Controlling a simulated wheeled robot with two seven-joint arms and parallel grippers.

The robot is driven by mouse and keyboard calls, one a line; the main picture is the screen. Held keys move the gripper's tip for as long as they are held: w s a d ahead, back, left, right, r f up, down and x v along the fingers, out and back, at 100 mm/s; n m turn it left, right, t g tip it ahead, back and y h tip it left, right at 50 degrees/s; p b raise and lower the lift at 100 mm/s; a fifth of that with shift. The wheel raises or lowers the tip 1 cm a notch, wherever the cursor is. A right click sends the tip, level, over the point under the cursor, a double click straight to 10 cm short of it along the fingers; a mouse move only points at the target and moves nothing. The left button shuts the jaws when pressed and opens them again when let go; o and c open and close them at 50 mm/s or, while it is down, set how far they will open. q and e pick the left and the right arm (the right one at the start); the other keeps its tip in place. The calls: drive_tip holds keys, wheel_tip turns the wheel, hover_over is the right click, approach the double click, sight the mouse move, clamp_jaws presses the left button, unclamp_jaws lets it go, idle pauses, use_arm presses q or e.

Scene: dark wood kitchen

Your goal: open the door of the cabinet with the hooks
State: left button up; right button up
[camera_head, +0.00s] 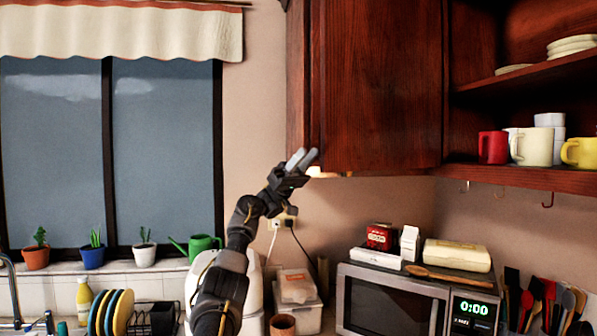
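The dark red wooden cabinet hangs on the wall at upper right in the head view. Its panelled door (385,85) looks shut. I see no handle on it. Small hooks (547,200) hang under the open shelf section to the right of the door. My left gripper (307,154) is raised at the door's lower left corner, pointing up and right. Its two pale fingers show a narrow gap and hold nothing. I cannot tell whether the fingers touch the door edge. My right gripper is not in view.
Mugs (533,146) and plates (572,44) stand on the open shelves. A microwave (390,300) with boxes on top is below the cabinet. A window with potted plants (144,250) is at left. The wall space left of the cabinet is clear.

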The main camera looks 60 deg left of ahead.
use_arm(q)
drive_tip(key=shift+v, duration=1.9)
drive_tip(key=shift+w+d, duration=0.1)
drive_tip(key=shift+w, duration=0.05)
